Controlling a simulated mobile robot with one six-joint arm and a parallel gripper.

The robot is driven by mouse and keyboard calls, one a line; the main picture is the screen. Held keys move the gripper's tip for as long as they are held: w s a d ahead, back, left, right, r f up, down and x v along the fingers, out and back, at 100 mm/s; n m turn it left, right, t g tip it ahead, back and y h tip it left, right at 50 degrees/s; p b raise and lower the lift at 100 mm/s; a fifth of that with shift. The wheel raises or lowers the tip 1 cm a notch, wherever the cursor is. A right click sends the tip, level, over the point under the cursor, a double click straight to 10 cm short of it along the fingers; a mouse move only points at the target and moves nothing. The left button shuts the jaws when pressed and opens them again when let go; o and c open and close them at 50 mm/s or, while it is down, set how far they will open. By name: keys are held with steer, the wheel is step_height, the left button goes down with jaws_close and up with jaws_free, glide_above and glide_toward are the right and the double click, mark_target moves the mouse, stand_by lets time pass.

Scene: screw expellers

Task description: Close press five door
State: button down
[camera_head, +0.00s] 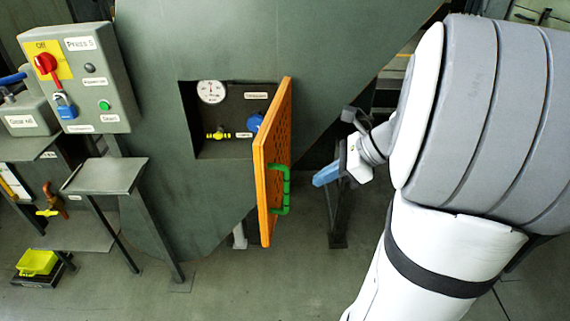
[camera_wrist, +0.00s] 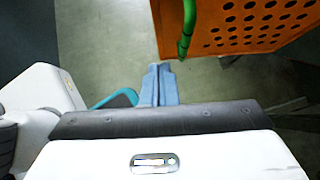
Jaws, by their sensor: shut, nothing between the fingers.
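The press five door (camera_head: 274,165) is an orange perforated panel with a green handle (camera_head: 286,190). It stands open, swung out from a square recess (camera_head: 236,125) in the dark green press. My gripper (camera_head: 318,182) is to the right of the door, apart from it, with its blue fingers shut and empty. In the wrist view the gripper (camera_wrist: 158,68) points toward the floor just below and left of the handle (camera_wrist: 187,28). The orange door (camera_wrist: 245,30) fills the upper right there.
A grey control box (camera_head: 75,78) labelled Press 5, with a red switch and blue padlock, stands at the left. The recess holds a gauge (camera_head: 211,91) and a yellow valve (camera_head: 218,135). Floor below the door is clear.

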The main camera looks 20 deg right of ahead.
glide_toward(265, 198)
step_height(265, 198, down, 4)
steer(key=a, duration=0.1)
steer(key=w+a+p, duration=0.1)
steer(key=shift+w+a, duration=0.15)
steer(key=shift+a, duration=0.15)
steer(key=shift+w+a, duration=0.3)
steer(key=shift+a, duration=0.2)
steer(key=shift+w+f, duration=0.1)
steer(key=shift+w, duration=0.05)
